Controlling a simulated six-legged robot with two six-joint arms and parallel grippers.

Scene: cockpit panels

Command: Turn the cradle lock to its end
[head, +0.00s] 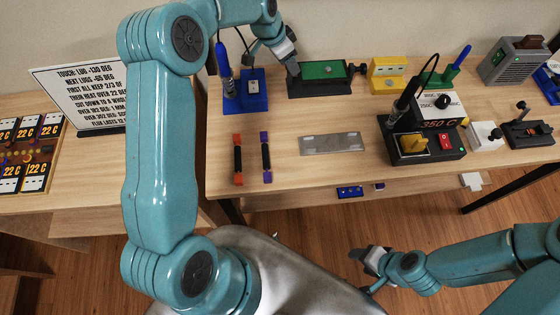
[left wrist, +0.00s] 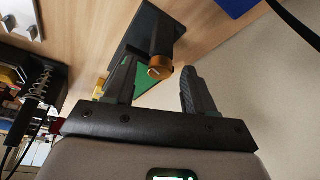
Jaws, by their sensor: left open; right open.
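The black cradle (head: 320,90) holds a green board (head: 322,69) at the back of the bench; both also show in the left wrist view, the cradle (left wrist: 139,33) and the board (left wrist: 146,78). An orange round knob with a slot mark, seemingly the cradle lock (left wrist: 159,69), shows between and beyond my left fingers. In the head view my left gripper (head: 292,68) is over the cradle's left end and hides that end. My left gripper (left wrist: 158,88) is open, and I cannot tell whether it touches the knob. My right gripper (head: 366,266) is open, empty and low, in front of the bench.
A blue stand (head: 246,98) with a blue-handled tool is left of the cradle. A yellow block (head: 389,75) is to its right. A metal plate (head: 331,143) lies in front, with fairly clear wood around it. A station with a red display (head: 440,124) stands further right.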

